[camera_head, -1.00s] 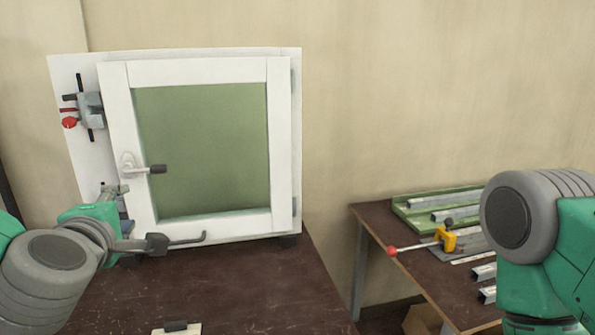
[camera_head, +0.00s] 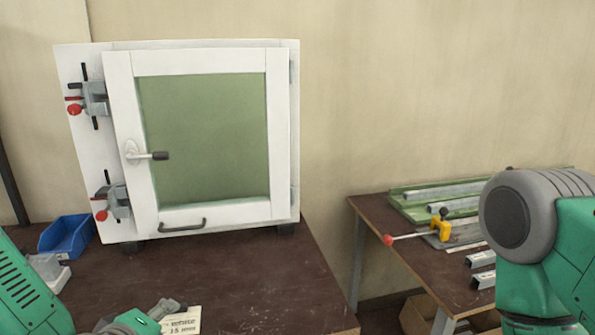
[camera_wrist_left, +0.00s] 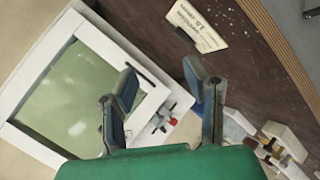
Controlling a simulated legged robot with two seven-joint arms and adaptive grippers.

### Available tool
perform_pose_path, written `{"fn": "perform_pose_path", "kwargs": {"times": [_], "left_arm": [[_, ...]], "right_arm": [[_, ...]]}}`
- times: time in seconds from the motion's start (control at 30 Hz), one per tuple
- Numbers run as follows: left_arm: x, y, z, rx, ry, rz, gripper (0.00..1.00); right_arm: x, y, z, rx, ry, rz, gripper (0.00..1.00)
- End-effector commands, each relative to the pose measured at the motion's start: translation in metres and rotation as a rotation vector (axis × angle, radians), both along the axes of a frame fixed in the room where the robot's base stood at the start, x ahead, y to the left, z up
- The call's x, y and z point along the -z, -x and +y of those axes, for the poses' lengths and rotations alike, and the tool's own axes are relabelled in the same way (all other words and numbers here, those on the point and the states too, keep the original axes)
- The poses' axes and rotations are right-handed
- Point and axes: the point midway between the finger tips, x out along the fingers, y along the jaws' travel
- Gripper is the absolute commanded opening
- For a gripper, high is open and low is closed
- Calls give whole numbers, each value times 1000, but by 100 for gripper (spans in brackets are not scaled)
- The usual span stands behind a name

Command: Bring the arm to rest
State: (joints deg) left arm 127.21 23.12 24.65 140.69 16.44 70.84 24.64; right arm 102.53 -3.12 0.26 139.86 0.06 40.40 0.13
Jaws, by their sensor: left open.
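My left arm comes in at the lower left of the head view. My left gripper (camera_head: 162,310) is low at the bottom edge, beside a white label card (camera_head: 182,320), and only partly shows. In the left wrist view its two fingers (camera_wrist_left: 163,82) stand apart with nothing between them. The white framed window unit (camera_head: 200,60) stands upright on the dark bench, its sash appearing closed. Two clamps with red knobs, an upper one (camera_head: 96,98) and a lower one (camera_head: 118,201), sit on its left edge. My right arm shows at the right; its gripper is out of view.
A blue bin (camera_head: 68,236) and a pale grey part (camera_head: 46,267) are at the bench's left. The dark bench (camera_head: 260,285) is clear in front of the window. A second table at right holds a green tray (camera_head: 412,213), metal profiles and a yellow clamp (camera_head: 440,224).

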Motion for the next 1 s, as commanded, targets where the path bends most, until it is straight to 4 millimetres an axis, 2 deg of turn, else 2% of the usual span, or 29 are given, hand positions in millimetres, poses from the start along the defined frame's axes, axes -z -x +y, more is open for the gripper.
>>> {"fn": "perform_pose_path", "kwargs": {"times": [0.03, 0.1, 0.17, 0.2, 0.3, 0.4, 0.5, 0.63, 0.73, 1.0], "left_arm": [[37, 15, -3, 68, -62, 76, 41], [85, 42, -5, 182, -153, 187, 41], [124, 68, -4, 288, -227, 285, 41], [148, 87, -2, 361, -276, 351, 41], [201, 138, 7, 545, -385, 511, 41], [239, 187, 20, 716, -472, 652, 41], [262, 224, 34, 855, -531, 759, 41], [275, 251, 45, 957, -571, 836, 41], [277, 258, 48, 984, -580, 855, 41], [276, 257, 48, 982, -578, 855, 41]], "right_arm": [[7, 0, 0, 0, 0, 0, 40], [13, 0, 0, 0, 0, 0, 40], [18, 0, 0, 0, 0, 0, 40], [21, 0, 0, 0, 0, 0, 40], [29, 0, 0, 0, 0, 0, 40], [35, 0, 0, 0, 0, 0, 40], [40, 0, 0, 0, 0, 0, 40], [43, 0, 0, 0, 0, 0, 40], [43, 0, 0, 0, 0, 0, 40], [42, 0, 0, 0, 0, 0, 40]]}}
